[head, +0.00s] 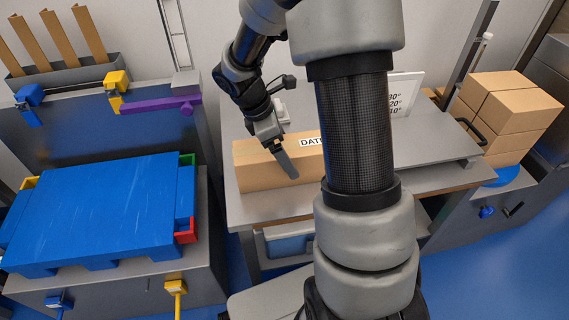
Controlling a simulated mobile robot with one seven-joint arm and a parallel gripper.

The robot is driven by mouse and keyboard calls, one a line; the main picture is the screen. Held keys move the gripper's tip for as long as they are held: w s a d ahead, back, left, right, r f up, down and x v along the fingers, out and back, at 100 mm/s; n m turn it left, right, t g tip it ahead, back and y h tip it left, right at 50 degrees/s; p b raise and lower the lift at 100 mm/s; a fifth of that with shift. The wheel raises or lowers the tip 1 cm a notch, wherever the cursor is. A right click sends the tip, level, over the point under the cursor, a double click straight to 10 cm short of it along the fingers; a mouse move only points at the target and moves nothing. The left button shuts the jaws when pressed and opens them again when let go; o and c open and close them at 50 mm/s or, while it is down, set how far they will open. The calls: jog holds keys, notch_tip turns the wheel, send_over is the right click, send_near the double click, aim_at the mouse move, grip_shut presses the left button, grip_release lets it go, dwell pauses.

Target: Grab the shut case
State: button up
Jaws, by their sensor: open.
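A long brown cardboard box (256,172) stands on the grey table at the centre. A white label with the letters "DAT" is on it, and my arm hides its right part. I cannot tell for sure whether this box is the shut case. My gripper (284,163) is in front of the box's left half in the picture, pointing down to the right. It is open, with nothing seen between its fingers; one grey finger shows clearly. I cannot tell whether it touches the box.
The grey table (264,210) has bare room at its front edge. Several closed cardboard boxes (517,114) are stacked at the right. A blue pallet-like platform (100,208) with coloured bins lies at the left. A white sign (405,92) with numbers stands behind my arm.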

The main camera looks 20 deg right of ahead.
jog(key=f, duration=0.1)
jog(key=f+b, duration=0.1)
jog(key=f, duration=0.1)
jog(key=d+f+b, duration=0.1)
jog(key=shift+w+f, duration=0.3)
jog(key=shift+f, duration=0.05)
jog(key=shift+d+f, duration=0.25)
jog(key=shift+f, duration=0.05)
jog(key=c, duration=1.9)
jog(key=shift+r, duration=0.1)
jog(key=shift+c, duration=1.3)
